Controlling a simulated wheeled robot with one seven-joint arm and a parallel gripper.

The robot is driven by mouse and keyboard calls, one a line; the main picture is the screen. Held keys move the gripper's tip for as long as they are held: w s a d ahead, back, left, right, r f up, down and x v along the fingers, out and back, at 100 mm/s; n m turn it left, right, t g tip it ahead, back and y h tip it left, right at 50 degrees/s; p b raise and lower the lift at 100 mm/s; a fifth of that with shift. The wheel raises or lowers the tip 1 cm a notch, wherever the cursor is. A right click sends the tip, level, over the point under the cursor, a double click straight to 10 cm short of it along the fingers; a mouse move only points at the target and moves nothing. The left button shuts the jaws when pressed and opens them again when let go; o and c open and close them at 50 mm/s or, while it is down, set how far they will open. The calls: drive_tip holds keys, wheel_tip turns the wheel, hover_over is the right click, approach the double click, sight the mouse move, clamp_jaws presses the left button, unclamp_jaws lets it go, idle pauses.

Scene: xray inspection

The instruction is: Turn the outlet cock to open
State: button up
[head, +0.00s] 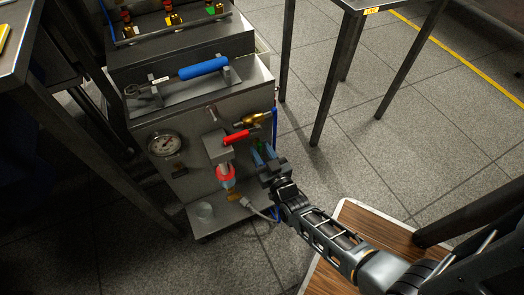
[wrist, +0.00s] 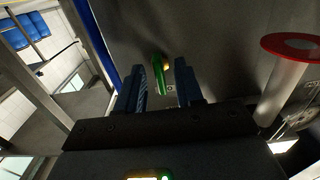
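A cock with a green handle (wrist: 159,68) and a small brass fitting sits on the cabinet's grey metal face in the wrist view. I see no label showing that it is the outlet cock. My gripper (head: 263,156) is at the cabinet's lower right front in the head view. In the wrist view its two blue fingers are apart, one on each side of the green handle, with gaps showing. A little green (head: 261,146) shows near the fingers in the head view; the rest there is hidden.
The cabinet (head: 190,180) also carries a red lever (head: 237,137), a brass valve (head: 252,118), a gauge (head: 165,144) and a red ring (head: 226,173). A blue-handled wrench (head: 203,68) lies on top. A wooden surface (head: 345,222) is at lower right.

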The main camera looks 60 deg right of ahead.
drive_tip(key=p+v, duration=0.1)
drive_tip(key=v, duration=0.6)
drive_tip(key=shift+s+a+p, duration=0.25)
drive_tip(key=shift+s+p, duration=0.05)
idle(0.5)
drive_tip(key=s+a+r+n+y, duration=0.25)
drive_tip(key=s+a+r, duration=0.2)
drive_tip(key=r, duration=0.25)
drive_tip(key=s+a+r+n+y, duration=0.1)
drive_tip(key=s+a+r+y, duration=0.3)
drive_tip(key=r, duration=0.3)
drive_tip(key=s+a+r+n+y, duration=0.2)
drive_tip(key=s+a+r, duration=0.3)
drive_tip(key=s+r, duration=0.15)
wheel_tip(320, 180, up, 37)
drive_tip(key=s+n+y+p, duration=0.1)
drive_tip(key=s+p, duration=0.1)
drive_tip(key=p, duration=2.5)
drive_tip(key=shift+a, duration=0.45)
drive_tip(key=shift+s+y, duration=0.1)
drive_tip(key=shift+y, duration=0.15)
